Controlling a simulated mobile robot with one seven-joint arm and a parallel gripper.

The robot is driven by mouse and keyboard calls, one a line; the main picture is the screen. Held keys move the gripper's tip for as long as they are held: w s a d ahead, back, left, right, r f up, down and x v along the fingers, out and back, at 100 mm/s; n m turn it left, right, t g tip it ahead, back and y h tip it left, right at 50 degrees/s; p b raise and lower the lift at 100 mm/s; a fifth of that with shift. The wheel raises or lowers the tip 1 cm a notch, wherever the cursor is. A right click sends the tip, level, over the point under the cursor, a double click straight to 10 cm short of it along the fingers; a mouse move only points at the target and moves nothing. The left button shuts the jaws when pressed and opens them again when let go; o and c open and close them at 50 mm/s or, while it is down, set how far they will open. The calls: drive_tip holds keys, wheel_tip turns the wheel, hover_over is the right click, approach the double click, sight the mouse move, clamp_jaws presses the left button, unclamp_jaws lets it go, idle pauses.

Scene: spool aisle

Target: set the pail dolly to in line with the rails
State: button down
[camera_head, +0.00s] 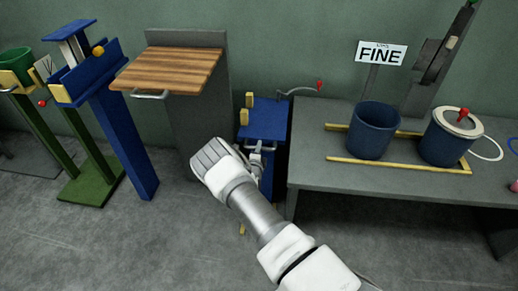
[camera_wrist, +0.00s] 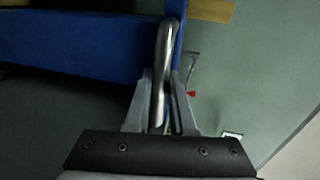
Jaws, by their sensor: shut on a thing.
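The pail dolly, which I take to be the blue cart (camera_head: 268,116), stands between the wood-topped stand and the grey bench in the head view. Its flat blue top looks empty. My gripper (camera_head: 257,148) is at its front, partly hidden by my wrist. In the wrist view my gripper (camera_wrist: 163,105) is shut on a silver bar handle (camera_wrist: 166,45) beside the blue body (camera_wrist: 80,45). The yellow rails (camera_head: 395,165) lie on the grey bench, right of the cart. Whether the cart lines up with them, I cannot tell.
The grey bench (camera_head: 320,190) holds two blue pails (camera_head: 372,130) (camera_head: 448,138), the right one lidded. A FINE sign (camera_head: 381,53) stands behind. A wood-topped stand (camera_head: 170,70) is close on the left. A red-knobbed lever (camera_head: 319,85) is behind the cart. Floor in front is clear.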

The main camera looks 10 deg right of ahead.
drive_tip(key=f+p+v, duration=0.1)
drive_tip(key=p+v, duration=0.2)
drive_tip(key=v, duration=0.4)
drive_tip(key=f+p+v, duration=0.2)
drive_tip(key=p+v, duration=0.1)
drive_tip(key=v, duration=0.4)
drive_tip(key=shift+s, duration=0.45)
drive_tip(key=shift+a+f, duration=0.15)
drive_tip(key=shift+a, duration=0.05)
drive_tip(key=c, duration=0.8)
unclamp_jaws()
drive_tip(key=shift+o, duration=0.2)
drive_tip(key=p+v, duration=0.3)
drive_tip(key=v, duration=1.4)
drive_tip(key=shift+p, duration=0.35)
